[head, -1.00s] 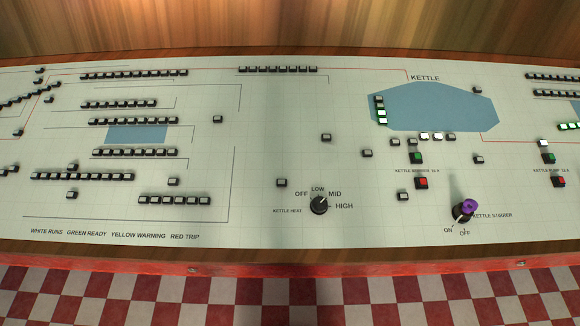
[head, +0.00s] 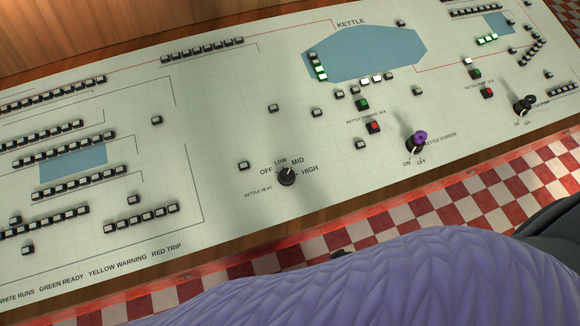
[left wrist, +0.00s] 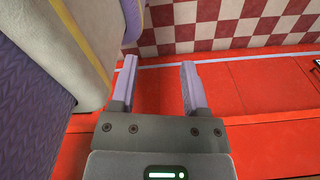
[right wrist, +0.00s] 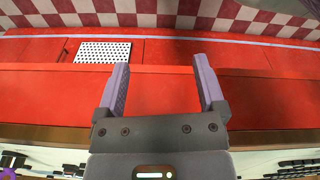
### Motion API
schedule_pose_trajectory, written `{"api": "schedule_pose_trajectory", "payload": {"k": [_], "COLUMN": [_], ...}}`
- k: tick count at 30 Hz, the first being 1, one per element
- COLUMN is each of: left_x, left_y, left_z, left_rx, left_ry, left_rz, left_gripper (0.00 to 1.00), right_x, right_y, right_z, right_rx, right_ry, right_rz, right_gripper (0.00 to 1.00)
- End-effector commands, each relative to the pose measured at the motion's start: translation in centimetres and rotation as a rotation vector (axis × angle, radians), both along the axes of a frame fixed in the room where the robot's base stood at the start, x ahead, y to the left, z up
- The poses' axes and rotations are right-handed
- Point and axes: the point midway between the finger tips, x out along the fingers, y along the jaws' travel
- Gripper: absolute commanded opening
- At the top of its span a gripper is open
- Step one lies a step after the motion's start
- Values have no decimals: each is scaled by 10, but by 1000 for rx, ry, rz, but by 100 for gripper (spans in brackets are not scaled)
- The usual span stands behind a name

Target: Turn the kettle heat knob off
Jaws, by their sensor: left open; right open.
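The kettle heat knob (head: 287,176) is a black dial on the pale control panel, left of centre in the head view. Its white mark points up and slightly right, toward MID, though the mark is small. OFF is printed at its upper left. My left gripper (left wrist: 159,66) is open and empty in front of the red cabinet face. My right gripper (right wrist: 161,65) is also open and empty by the red face, with the panel edge at the bottom of its view. Neither gripper shows in the head view, and neither touches the knob.
The kettle stirrer knob (head: 416,142), with a purple top, stands to the right. A red button (head: 374,127) and a green button (head: 362,104) sit nearby. Small indicator blocks surround the heat knob. My purple-covered body part fills the lower head view. A perforated white plate (right wrist: 103,52) is on the red face.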

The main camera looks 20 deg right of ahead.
Motion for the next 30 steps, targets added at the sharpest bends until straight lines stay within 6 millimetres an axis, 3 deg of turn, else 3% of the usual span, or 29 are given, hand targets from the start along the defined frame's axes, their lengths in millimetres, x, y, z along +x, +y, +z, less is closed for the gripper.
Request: {"api": "schedule_pose_trajectory", "payload": {"k": [3, 10, 15, 23, 30], "left_x": [1, 4, 4, 5, 5], "left_y": [1, 7, 7, 4, -4], "left_z": [12, 28, 37, 47, 45], "left_rx": [2, 10, 11, 5, -7], "left_ry": [-4, -9, -11, -13, -12], "left_rz": [0, -1, 0, 2, 5], "left_gripper": [59, 59, 59, 59, 59], "right_x": [25, 52, 56, 49, 91], "right_y": [4, 9, 10, 9, 10], "right_z": [47, 139, 200, 273, 233], "right_rx": [6, 16, 21, 27, 15], "right_ry": [-35, -84, -114, -151, -86], "right_rz": [-8, -20, -26, -30, -81], "right_gripper": [89, 89, 89, 89, 89]}}
